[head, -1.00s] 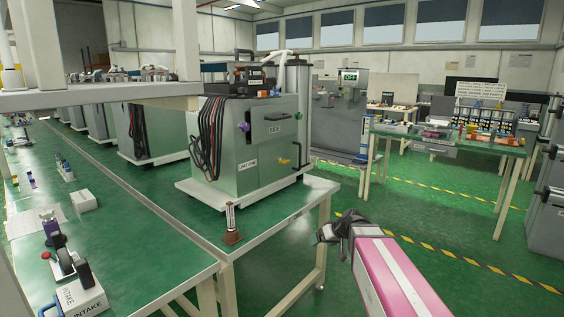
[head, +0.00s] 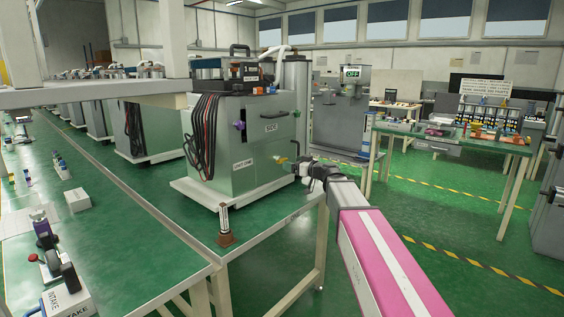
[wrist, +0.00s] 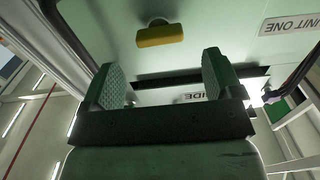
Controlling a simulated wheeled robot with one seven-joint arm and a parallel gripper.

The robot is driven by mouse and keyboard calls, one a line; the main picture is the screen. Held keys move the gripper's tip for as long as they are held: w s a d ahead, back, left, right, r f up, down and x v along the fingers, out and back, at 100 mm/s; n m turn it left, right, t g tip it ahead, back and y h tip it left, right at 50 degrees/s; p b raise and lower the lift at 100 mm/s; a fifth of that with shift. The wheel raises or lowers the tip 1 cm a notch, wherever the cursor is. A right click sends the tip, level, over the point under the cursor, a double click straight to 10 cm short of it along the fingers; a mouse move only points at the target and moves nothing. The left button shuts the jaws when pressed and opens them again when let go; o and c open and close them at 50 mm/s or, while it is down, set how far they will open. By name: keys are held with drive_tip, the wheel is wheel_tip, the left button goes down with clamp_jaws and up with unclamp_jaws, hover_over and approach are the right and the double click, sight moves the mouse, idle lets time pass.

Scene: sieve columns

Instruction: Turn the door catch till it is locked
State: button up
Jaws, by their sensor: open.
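The yellow door catch (head: 281,160) is low on the right part of the front of the grey-green unit (head: 232,165), below the SIDE label. In the wrist view the yellow catch (wrist: 160,36) lies crosswise on the pale panel, just beyond and between the fingertips. My gripper (head: 300,165) is just right of the catch in the head view. In the wrist view my gripper (wrist: 161,62) is open, its two ridged fingers apart with nothing between them. The catch looks clear of both fingers. I cannot tell the exact gap or whether the catch is locked.
A purple knob (head: 240,125) sits on the unit's front, and black cables (head: 204,130) hang on its left side. A small brown-based post (head: 225,228) stands on the green bench in front. A table with parts (head: 470,140) stands at the right, with open floor between.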

sight(282, 159)
drive_tip(key=x, duration=0.6)
drive_tip(key=shift+w+a, duration=0.2)
drive_tip(key=shift+a, duration=0.1)
drive_tip(key=c, duration=0.9)
